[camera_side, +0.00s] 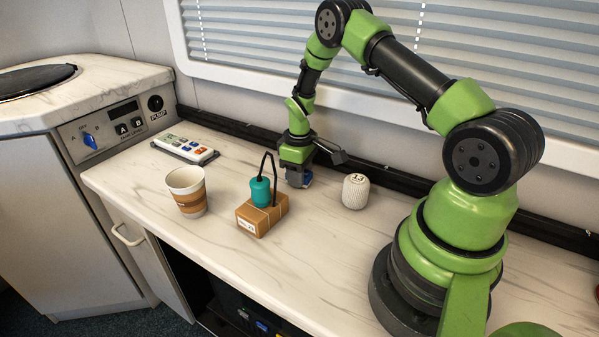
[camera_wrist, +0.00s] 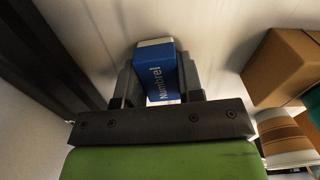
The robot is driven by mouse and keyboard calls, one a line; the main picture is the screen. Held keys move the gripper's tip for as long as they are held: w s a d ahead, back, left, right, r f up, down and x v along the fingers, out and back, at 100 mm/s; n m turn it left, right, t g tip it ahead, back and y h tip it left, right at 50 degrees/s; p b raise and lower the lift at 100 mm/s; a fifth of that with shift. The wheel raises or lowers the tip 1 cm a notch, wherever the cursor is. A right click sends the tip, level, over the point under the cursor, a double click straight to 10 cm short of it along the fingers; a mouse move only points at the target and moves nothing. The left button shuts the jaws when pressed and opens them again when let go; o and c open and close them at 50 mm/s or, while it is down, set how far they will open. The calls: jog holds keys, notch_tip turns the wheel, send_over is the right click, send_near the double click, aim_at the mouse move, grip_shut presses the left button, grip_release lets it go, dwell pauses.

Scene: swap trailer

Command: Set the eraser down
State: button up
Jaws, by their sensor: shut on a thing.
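The eraser (camera_wrist: 157,75) has a blue sleeve with pale lettering and a white end in the wrist view. My gripper (camera_wrist: 155,80) is shut on it, with one dark finger on each side. In the side view my gripper (camera_side: 297,172) points down over the back of the counter, and the blue of the eraser (camera_side: 306,178) shows between its fingers. The eraser is at or just above the counter top (camera_side: 330,235); I cannot tell whether it touches. Its far side is hidden by the gripper.
A brown box (camera_side: 262,213) with a teal corded object (camera_side: 260,191) on it stands in front of my gripper. The window wall is close behind.

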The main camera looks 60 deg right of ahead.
jog(key=o, duration=0.9)
jog(key=shift+r, duration=0.35)
jog(key=r, duration=0.9)
jog(key=shift+w+a+r, duration=0.1)
jog(key=shift+w+a, duration=0.15)
jog(key=s+a+r+m+t, duration=0.2)
jog(key=a+r, duration=0.4)
jog(key=r, duration=0.6)
jog(key=s+a+r+m+t+y, duration=0.1)
jog(key=s+a+r+m+t, duration=0.1)
jog(key=s+a+r, duration=0.7)
jog(key=s+t, duration=0.1)
jog(key=s, duration=0.1)
jog(key=shift+s+t, duration=0.4)
jog(key=shift+o, duration=0.5)
jog(key=shift+m+t+y, duration=0.5)
jog(key=shift+m+t, duration=0.2)
jog(key=s, duration=0.1)
jog(key=s+a, duration=0.1)
jog(key=s, duration=0.1)
jog(key=s+a, duration=0.1)
jog(key=s, duration=0.1)
jog(key=shift+a, duration=0.15)
